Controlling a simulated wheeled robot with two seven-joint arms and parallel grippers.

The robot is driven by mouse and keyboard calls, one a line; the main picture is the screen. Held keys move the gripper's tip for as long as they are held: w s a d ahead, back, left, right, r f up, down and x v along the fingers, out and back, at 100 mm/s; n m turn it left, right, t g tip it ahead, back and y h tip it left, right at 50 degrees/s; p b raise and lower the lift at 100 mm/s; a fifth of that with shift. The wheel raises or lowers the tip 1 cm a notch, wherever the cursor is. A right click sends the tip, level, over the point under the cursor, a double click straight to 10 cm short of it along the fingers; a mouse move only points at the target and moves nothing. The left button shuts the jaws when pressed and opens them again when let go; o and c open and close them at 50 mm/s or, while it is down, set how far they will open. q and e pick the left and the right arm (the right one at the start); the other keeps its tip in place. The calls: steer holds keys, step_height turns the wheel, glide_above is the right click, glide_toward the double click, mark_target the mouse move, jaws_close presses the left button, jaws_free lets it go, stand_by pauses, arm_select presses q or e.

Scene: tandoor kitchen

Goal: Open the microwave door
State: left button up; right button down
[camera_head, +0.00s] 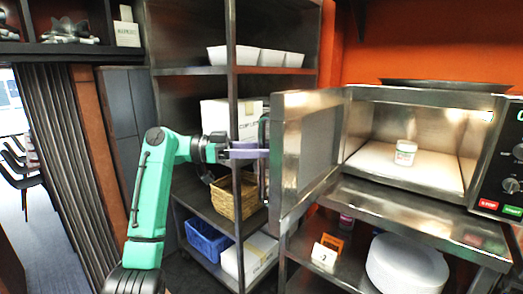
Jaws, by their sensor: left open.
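The microwave (430,103) stands on a steel shelf at the right. Its door (290,150) is swung wide open toward the left. The lit inside shows, with a small white jar with a green label (405,152) on its floor. My left gripper (262,150) is at the outer side of the door, by its dark handle (264,135). Its jaws are open. I cannot tell whether they touch the handle. My right gripper does not show.
A metal rack at the left of the door holds white containers (262,57), a wicker basket (234,197) and a blue crate (207,241). White plates (405,265) are stacked below the microwave. A dark tray (445,86) lies on top of it.

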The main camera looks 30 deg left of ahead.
arm_select(q)
steer(key=v, duration=1.4)
steer(key=shift+a+b, duration=0.25)
steer(key=shift+b, duration=0.2)
steer(key=shift+s, duration=0.1)
